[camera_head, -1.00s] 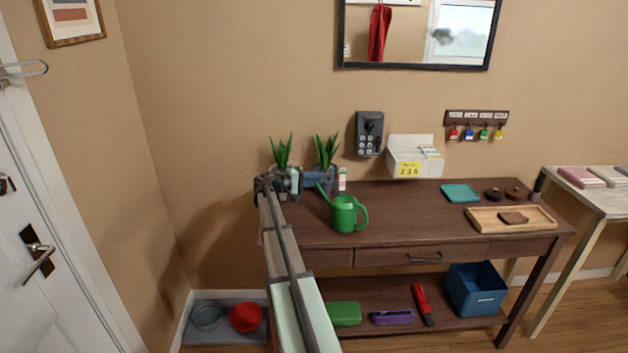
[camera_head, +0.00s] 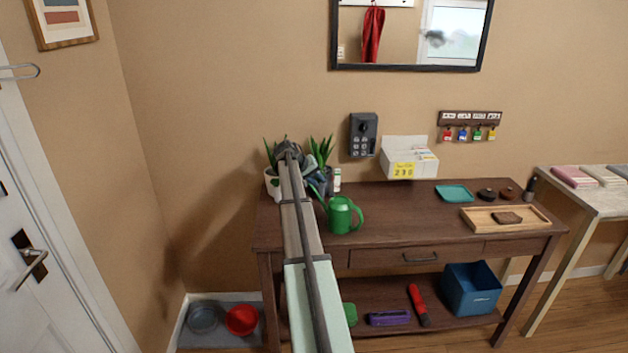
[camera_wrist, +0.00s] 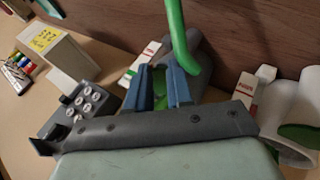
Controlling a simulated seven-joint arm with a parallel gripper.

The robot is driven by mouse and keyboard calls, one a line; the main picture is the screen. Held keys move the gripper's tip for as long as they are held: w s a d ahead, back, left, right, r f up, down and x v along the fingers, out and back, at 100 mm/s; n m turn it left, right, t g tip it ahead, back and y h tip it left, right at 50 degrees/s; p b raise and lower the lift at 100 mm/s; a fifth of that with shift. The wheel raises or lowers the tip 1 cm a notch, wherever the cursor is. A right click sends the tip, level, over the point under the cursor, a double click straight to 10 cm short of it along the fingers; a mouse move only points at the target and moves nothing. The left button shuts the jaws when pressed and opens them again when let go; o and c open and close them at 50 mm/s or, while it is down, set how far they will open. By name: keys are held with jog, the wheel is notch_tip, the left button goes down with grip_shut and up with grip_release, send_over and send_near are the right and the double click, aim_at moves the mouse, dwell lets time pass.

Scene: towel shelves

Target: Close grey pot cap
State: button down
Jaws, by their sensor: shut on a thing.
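A grey plant pot (camera_wrist: 212,48) shows just beyond my gripper in the wrist view, with a green leaf or stem crossing in front of it. A white bottle with a red label (camera_wrist: 146,58) is close to the fingers. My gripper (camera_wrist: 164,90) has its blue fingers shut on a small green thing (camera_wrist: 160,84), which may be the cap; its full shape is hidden. In the head view my gripper (camera_head: 317,184) is at the plants on the desk's left end, and my arm hides much of that area. I cannot tell whether the green thing touches the bottle.
A white pot (camera_wrist: 295,112) and another red-labelled white container (camera_wrist: 247,86) are right in the wrist view. A green watering can (camera_head: 341,214) stands close by. A grey keypad (camera_head: 363,134) and a white box (camera_head: 409,160) are behind. The desk's middle (camera_head: 405,208) is clear.

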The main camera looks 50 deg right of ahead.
jog(key=t+y, duration=0.1)
jog(key=d+t+y, duration=0.1)
jog(key=shift+s+d+f+m+y, duration=0.1)
jog(key=shift+s+d+m+y, duration=0.2)
jog(key=shift+m+y, duration=0.1)
jog(key=shift+s+f+t+y, duration=0.1)
jog(key=shift+f+t+y, duration=0.05)
jog(key=shift+t+y, duration=0.45)
jog(key=shift+f, duration=0.1)
jog(key=c, duration=1)
grip_release()
jog(key=shift+f, duration=0.1)
jog(key=shift+s+a, duration=0.1)
jog(key=v, duration=1.3)
jog(key=shift+s+r, duration=0.25)
jog(key=shift+r, duration=0.1)
jog(key=shift+a, duration=0.1)
